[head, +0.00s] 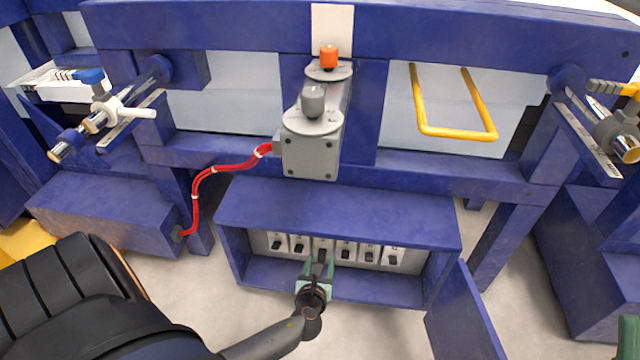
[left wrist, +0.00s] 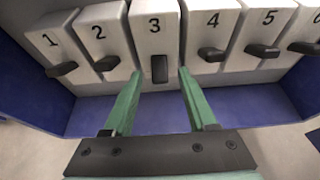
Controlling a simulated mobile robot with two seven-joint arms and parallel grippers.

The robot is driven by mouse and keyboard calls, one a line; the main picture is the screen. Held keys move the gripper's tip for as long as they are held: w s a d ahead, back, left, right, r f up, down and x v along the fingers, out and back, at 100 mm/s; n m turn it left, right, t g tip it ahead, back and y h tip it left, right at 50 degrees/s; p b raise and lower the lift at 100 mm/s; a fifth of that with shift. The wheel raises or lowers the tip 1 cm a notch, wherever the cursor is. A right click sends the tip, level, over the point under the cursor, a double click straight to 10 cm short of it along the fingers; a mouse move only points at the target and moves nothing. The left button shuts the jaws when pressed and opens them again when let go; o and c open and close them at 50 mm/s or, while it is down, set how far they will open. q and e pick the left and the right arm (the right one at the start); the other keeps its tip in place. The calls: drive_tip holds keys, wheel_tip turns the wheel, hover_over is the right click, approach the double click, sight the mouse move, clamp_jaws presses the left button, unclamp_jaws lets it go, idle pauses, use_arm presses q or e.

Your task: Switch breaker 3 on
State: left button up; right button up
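Breaker 3 (left wrist: 154,36) is a white block marked "3" with a dark lever (left wrist: 159,69) on its lower part. I cannot tell whether the lever is in the on or off position. It sits in a row of numbered breakers inside an open blue box (head: 330,210). My left gripper (head: 318,262) is in front of the row at breaker 3. In the left wrist view its two green fingers (left wrist: 158,78) are apart, with the lever between their tips and gaps visible on both sides. A green piece at the lower right edge of the head view may be my right gripper (head: 628,337).
Breakers 2 (left wrist: 100,37) and 4 (left wrist: 211,36) stand close on either side. The box's blue door (head: 463,315) hangs open at the right. Above are a grey box (head: 310,155) with knobs, a red cable (head: 208,172) and a yellow handle (head: 455,132).

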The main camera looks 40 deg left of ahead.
use_arm(q)
clamp_jaws()
idle(0.3)
use_arm(e)
drive_tip(key=shift+r, duration=0.1)
